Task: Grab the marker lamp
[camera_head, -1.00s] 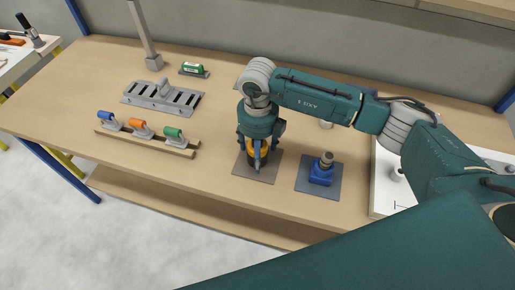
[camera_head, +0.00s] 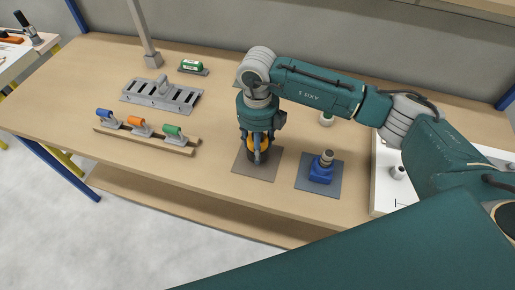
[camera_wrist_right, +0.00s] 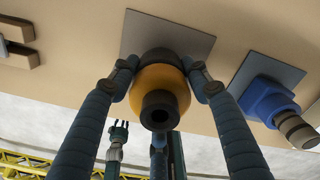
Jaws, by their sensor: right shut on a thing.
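The marker lamp (camera_head: 257,156), with a yellow-orange body and dark parts, is upright over a grey-brown square plate (camera_head: 243,171) near the table's front edge. My right gripper (camera_head: 257,150) comes down from above and is shut on it. In the right wrist view the lamp (camera_wrist_right: 160,92) sits between the two fingers, its dark round top facing the camera. I cannot tell whether its base touches the plate. My left gripper (camera_wrist_right: 119,130) appears small below the table edge in the right wrist view, its fingers apart and empty; the head view does not show it.
A blue device (camera_head: 321,170) with a grey-brown top stands on a plate just right of the lamp. Left lie wooden rails with coloured clamps (camera_head: 139,126) and a slotted metal rack (camera_head: 162,96). A green item (camera_head: 192,66) and a post (camera_head: 146,40) stand behind. A white panel (camera_head: 385,190) is at right.

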